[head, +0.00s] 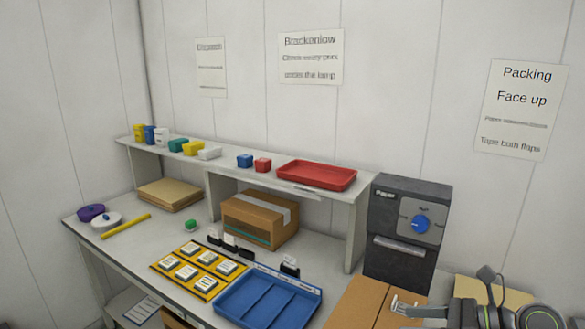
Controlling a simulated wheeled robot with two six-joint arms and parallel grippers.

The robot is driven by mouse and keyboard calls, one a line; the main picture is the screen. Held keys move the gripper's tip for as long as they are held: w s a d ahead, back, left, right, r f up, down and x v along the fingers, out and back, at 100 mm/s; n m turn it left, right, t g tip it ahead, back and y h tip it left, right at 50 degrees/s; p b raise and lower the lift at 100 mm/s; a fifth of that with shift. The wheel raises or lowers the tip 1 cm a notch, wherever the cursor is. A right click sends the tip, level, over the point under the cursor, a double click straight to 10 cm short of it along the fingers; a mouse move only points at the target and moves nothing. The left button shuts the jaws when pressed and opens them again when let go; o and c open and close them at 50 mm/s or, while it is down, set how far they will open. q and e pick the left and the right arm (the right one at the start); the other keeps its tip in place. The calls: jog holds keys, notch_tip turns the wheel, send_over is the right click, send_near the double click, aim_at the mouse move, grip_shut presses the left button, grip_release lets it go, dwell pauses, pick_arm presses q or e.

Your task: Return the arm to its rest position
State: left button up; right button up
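My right gripper (402,305) is at the bottom right, in front of the brown cardboard box. Its grey fingers point left. Part of it is cut off by the picture's bottom edge, and I cannot tell how far its fingers are apart. No object shows in it. My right arm (490,308) comes in from the right edge, low in front of the dark machine.
A brown box (358,300) lies beside the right gripper, and a dark machine (405,205) with a blue knob stands behind. A blue tray (290,316) and a yellow tray (187,291) with white labelled pieces are on the table. A shelf holds a red tray (330,184).

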notch_tip(320, 180, up, 7)
jog(key=s+d+m+t+h, duration=0.1)
jog(key=d+m+t, duration=0.2)
jog(key=m+t, duration=1.25)
jog(key=s+d+f+m+g+h, duration=0.3)
jog(key=d+f+m+h, duration=0.25)
jog(key=m+h, duration=0.5)
jog(key=s+d+f+m+g+h, duration=0.4)
jog(key=f+m+h, duration=0.3)
jog(key=m, duration=0.6)
jog(key=s+a+f+m+g+y, duration=0.2)
jog(key=s+a+f+m+g, duration=0.15)
jog(key=s+f+g, duration=0.4)
jog(key=s+a+f+m+g+y, duration=0.2)
jog(key=s+f+m+g+y, duration=0.15)
jog(key=s+f, duration=0.7)
notch_tip(320, 180, down, 26)
jog(key=s+d+g+b, duration=0.1)
jog(key=s+d+b, duration=0.1)
jog(key=b, duration=0.1)
jog(key=s+a+f+g+b, duration=0.1)
jog(key=s+f+b, duration=0.1)
jog(key=s+f, duration=1.2)
notch_tip(320, 180, down, 3)
jog(key=shift+s+a+f, duration=0.2)
jog(key=shift+s+a, duration=0.15)
jog(key=shift+a, duration=0.05)
